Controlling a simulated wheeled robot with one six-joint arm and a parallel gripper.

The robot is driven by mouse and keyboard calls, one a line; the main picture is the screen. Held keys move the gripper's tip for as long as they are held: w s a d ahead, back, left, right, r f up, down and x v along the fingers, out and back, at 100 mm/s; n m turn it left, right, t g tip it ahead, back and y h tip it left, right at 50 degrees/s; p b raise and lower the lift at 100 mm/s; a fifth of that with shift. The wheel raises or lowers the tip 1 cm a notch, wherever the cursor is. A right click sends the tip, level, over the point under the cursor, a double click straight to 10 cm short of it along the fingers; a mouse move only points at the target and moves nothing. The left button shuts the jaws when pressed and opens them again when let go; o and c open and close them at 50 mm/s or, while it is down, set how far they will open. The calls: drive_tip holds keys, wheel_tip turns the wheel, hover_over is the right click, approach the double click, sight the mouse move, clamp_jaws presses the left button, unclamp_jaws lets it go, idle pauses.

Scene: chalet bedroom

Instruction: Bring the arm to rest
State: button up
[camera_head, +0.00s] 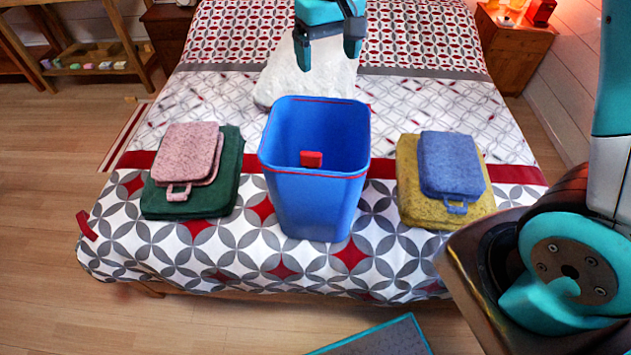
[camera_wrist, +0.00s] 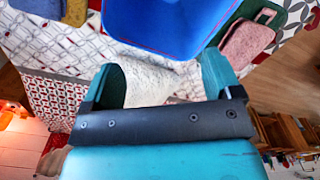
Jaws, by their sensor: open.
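My gripper (camera_head: 329,50) is open and empty in the head view, held above the bed behind the blue bin. Its two fingers also show in the wrist view (camera_wrist: 160,85), spread apart with nothing between them but the white cloth (camera_wrist: 150,85) on the bed beyond. The blue bin (camera_head: 318,205) stands upright on the bed, with a small red block (camera_head: 311,159) visible inside it. The gripper is apart from the bin and the cloth in the head view.
A pink folded piece (camera_head: 190,153) lies on a green one (camera_head: 214,198) left of the bin. A blue one (camera_head: 450,163) lies on a yellow one (camera_head: 418,205) at right. A wooden nightstand (camera_head: 513,55) and a shelf (camera_head: 95,60) flank the bed (camera_head: 230,265).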

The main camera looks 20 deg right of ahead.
drive_tip(key=shift+r, duration=1.5)
drive_tip(key=s+a+r+n+y, duration=0.1)
drive_tip(key=s+a+n+y, duration=0.1)
drive_tip(key=s, duration=1)
drive_tip(key=s+a+r+n+y, duration=0.1)
drive_tip(key=s+a+n+y, duration=0.1)
drive_tip(key=s, duration=1)
drive_tip(key=shift+a+n, duration=0.3)
drive_tip(key=shift+n, duration=0.6)
